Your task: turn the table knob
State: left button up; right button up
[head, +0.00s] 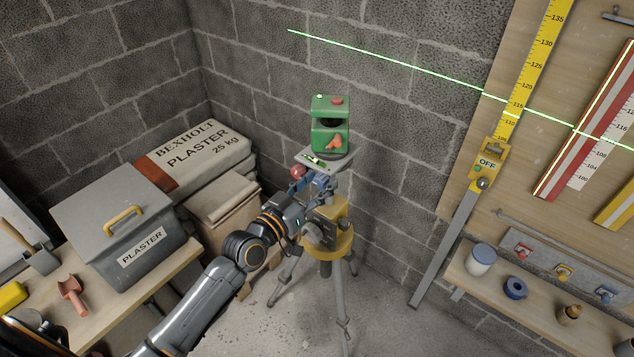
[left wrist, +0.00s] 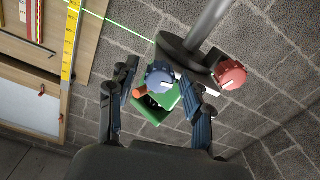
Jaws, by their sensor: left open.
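A green laser level (head: 330,108) sits on a small grey table (head: 340,163) on top of a yellow-collared tripod (head: 330,245). A red knob (head: 298,171) shows at the left under the table. In the left wrist view the red knob (left wrist: 231,74) is right of the fingers, and a blue knob (left wrist: 160,76) appears between them. The green level (left wrist: 150,110) is behind the blue knob. My left gripper (head: 314,183) is open just below the table; it also shows in the left wrist view (left wrist: 159,84). Contact with the blue knob cannot be told. My right gripper is out of view.
A grey plaster box (head: 120,215) stands on a bench at the left, with plaster bags (head: 195,155) behind. A yellow staff (head: 525,70) with a receiver marked OFF (head: 487,163) leans at the right. A shelf (head: 530,305) holds small jars. A green laser line crosses the wall.

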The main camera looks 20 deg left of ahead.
pick_arm(q)
grip_shut()
dwell(0.3)
jog(key=n, duration=0.3)
jog(key=shift+n+p, duration=0.3)
jog(key=shift+p, duration=0.1)
jog(key=shift+n, duration=2)
